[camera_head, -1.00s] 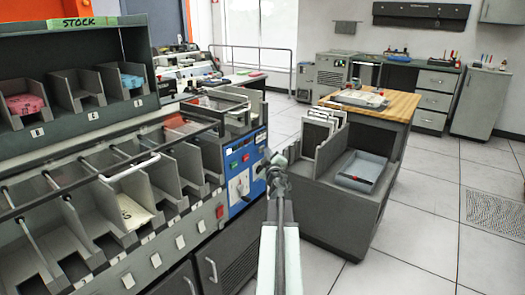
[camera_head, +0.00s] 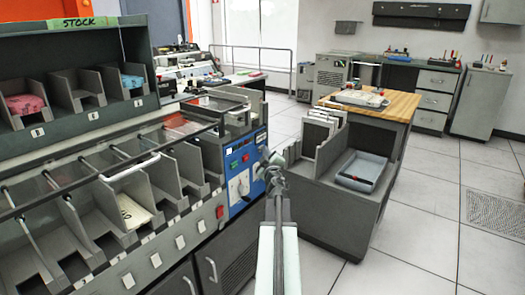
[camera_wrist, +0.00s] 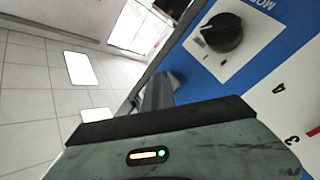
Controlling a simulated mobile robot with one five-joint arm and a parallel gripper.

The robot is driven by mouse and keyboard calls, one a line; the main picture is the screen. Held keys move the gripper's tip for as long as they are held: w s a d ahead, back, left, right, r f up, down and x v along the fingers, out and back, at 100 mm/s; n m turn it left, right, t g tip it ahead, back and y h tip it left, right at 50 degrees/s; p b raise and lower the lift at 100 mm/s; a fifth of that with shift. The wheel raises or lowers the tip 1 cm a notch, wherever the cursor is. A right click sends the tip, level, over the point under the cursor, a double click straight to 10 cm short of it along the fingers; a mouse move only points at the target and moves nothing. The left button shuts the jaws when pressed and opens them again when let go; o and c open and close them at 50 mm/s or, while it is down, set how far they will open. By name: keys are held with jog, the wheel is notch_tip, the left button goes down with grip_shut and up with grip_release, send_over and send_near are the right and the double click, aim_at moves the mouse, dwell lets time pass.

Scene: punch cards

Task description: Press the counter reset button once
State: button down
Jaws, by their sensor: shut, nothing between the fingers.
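The blue control panel (camera_head: 243,170) is on the right end of the grey sorting machine. In the head view it carries small red and dark parts and a white plate with a knob (camera_head: 243,186). I cannot tell which part is the counter reset button. In the wrist view, the blue panel (camera_wrist: 268,62) shows a black knob (camera_wrist: 222,32) on a white plate and a white face with red marks and numerals (camera_wrist: 290,105). My gripper (camera_head: 266,158) is shut and empty, just right of the panel's edge. Its dark fingers (camera_wrist: 158,92) point past the panel; contact is not visible.
A red square button (camera_head: 220,211) is on the machine front, left of the panel. Card pockets (camera_head: 130,205) line the machine. A grey cart with a wooden top (camera_head: 388,108) and a tray (camera_head: 362,172) stands close on the right. The tiled floor further right is clear.

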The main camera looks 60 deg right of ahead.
jog(key=shift+s, duration=0.85)
jog(key=shift+s, duration=0.1)
jog(key=s, duration=0.5)
dwell(0.8)
